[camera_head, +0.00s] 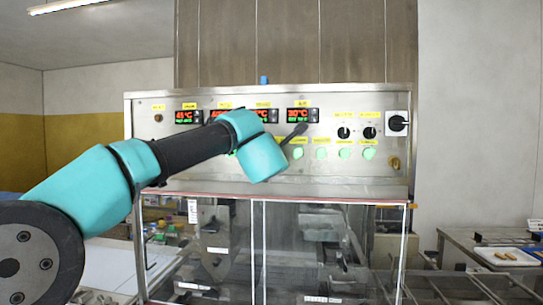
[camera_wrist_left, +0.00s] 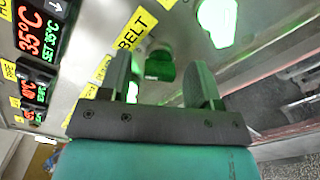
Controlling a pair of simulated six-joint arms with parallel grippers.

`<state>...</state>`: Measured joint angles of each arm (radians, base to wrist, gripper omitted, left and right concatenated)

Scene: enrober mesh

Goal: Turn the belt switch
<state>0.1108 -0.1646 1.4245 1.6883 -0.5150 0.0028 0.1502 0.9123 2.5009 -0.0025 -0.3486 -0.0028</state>
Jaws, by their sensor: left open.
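The belt switch (camera_wrist_left: 160,66) is a dark green knob below a yellow label reading BELT (camera_wrist_left: 135,28) in the left wrist view. My left gripper (camera_wrist_left: 159,78) is open, with one finger on each side of the knob in that picture. I cannot tell whether either finger touches it. In the head view my left gripper (camera_head: 297,131) is in front of the metal control panel (camera_head: 225,175). My arm hides part of the panel's lower row, and I cannot make out the belt switch there. My right gripper is not in view.
Red temperature displays (camera_head: 302,115) line the panel's top. Lit green buttons (camera_head: 344,153) and black knobs (camera_head: 369,132) lie to the right, with a black rotary switch (camera_head: 397,123) at the corner. Clear machine doors (camera_head: 330,245) are below. A tray (camera_head: 507,257) sits at far right.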

